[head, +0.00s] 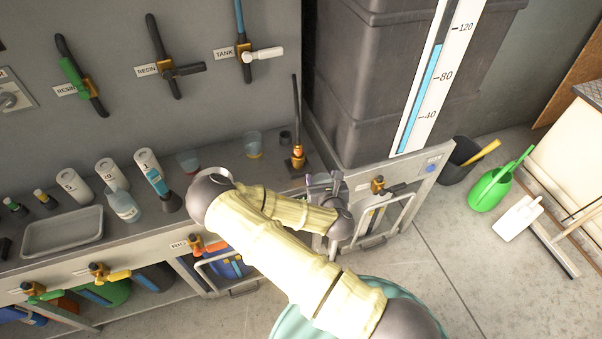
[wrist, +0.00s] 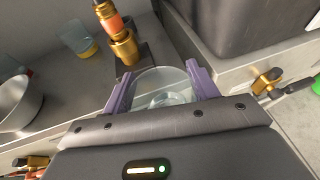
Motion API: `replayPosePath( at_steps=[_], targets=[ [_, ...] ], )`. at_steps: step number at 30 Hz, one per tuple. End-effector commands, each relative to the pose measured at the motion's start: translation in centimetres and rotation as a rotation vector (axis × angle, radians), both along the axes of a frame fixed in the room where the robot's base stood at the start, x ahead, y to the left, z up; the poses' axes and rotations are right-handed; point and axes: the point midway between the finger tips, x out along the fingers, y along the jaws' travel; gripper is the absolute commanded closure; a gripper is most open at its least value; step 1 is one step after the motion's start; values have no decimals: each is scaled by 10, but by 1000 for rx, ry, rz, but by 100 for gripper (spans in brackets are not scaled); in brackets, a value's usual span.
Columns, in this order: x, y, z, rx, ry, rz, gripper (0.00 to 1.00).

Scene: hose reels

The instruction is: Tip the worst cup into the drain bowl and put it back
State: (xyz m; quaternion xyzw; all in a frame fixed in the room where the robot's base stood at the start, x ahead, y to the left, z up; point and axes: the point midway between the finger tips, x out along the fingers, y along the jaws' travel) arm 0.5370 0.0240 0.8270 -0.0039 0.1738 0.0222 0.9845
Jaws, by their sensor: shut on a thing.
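My gripper (wrist: 160,90) has its purple fingers shut on a clear cup (wrist: 158,80), over or near the bench's front right edge. The cup looks pale inside; whether it holds liquid I cannot tell. In the head view my arm covers most of it, and my gripper (head: 325,184) shows only in part. A cup with amber liquid low in it (head: 254,145) stands at the back of the bench, also in the wrist view (wrist: 78,40). A cup with reddish content (head: 188,163) stands further left. A metal bowl (wrist: 17,104) sits at the wrist view's left edge.
A brass fitting with an upright black rod (head: 298,158) stands on the bench near my gripper. A large dark tank (head: 370,90) rises at right. Labelled cylinders, a bottle (head: 122,204) and a grey tray (head: 62,235) fill the left bench. Valve handles line the front.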

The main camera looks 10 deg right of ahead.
Motion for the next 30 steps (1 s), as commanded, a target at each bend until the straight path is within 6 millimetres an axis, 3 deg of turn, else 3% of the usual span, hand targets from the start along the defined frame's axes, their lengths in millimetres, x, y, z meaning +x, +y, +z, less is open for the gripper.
replayPosePath(
  at_steps=[7, 30],
  targets=[
    [-2, -27, -8, 1, -1, -49, 65],
    [-2, -25, -8, 0, -1, -45, 65]
  ],
)
